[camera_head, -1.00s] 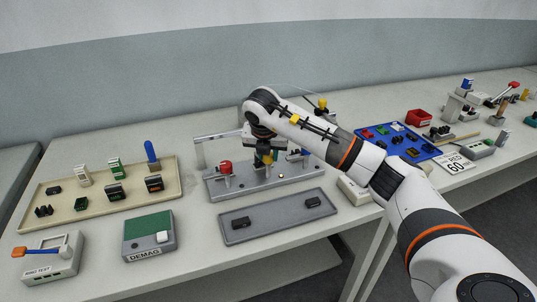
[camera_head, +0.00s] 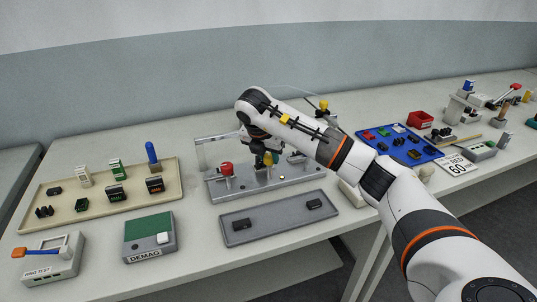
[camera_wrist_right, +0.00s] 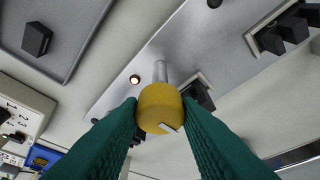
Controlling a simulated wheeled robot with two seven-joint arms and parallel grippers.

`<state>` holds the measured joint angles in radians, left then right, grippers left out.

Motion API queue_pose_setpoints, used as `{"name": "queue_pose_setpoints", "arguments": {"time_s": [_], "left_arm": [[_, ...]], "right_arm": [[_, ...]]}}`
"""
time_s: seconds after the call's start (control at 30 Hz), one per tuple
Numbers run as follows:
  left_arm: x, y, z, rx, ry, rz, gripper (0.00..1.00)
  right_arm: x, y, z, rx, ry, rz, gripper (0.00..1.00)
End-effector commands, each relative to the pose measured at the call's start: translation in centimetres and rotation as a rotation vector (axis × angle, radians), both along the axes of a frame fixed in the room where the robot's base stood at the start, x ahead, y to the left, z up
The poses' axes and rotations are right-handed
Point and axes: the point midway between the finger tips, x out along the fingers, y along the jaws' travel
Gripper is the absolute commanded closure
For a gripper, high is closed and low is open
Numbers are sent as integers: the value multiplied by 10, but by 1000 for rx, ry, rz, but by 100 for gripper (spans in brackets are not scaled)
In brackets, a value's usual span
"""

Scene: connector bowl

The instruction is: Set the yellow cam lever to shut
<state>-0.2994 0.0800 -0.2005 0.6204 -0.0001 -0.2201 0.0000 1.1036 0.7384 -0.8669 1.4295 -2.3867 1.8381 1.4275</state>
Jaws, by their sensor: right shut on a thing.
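The fixture (camera_head: 222,190) is a grey metal plate with several small parts on it, in the middle of the table. The yellow cam lever has a rounded yellow knob (camera_wrist_right: 158,100) on a thin metal pin, seen close up in the right wrist view. My right gripper (camera_wrist_right: 161,112) has its two green fingers closed on either side of this knob. In the head view the right gripper (camera_head: 265,157) is small and low over the fixture, partly hidden by my wrist. A red knob (camera_head: 227,168) stands left of it on the same fixture. My left gripper is not in view.
A grey tray (camera_head: 262,228) with two black connectors lies in front of the fixture. A beige tray (camera_head: 100,218) with connectors is at left. A green-topped DEMAG box (camera_head: 148,224) stands front left. A blue board (camera_head: 385,156) lies to the right, beyond my arm.

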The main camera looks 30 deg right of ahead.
Motion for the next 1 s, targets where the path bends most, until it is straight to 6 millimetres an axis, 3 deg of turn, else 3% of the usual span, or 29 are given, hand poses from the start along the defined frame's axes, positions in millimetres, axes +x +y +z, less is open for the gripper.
{"name": "queue_pose_setpoints", "arguments": {"time_s": [0.03,0.07,0.2,0.57,0.9,1.0], "left_arm": [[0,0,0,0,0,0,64],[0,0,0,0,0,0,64],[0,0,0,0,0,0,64],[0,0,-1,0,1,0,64],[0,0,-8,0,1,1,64],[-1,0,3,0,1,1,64]], "right_arm": [[0,0,1,0,-2,-1,92],[0,0,1,0,-3,-1,66],[0,0,0,1,-1,-1,48],[-1,2,6,1,-2,1,48],[-13,24,68,0,-6,2,48],[-17,29,91,-2,-6,2,48]]}}
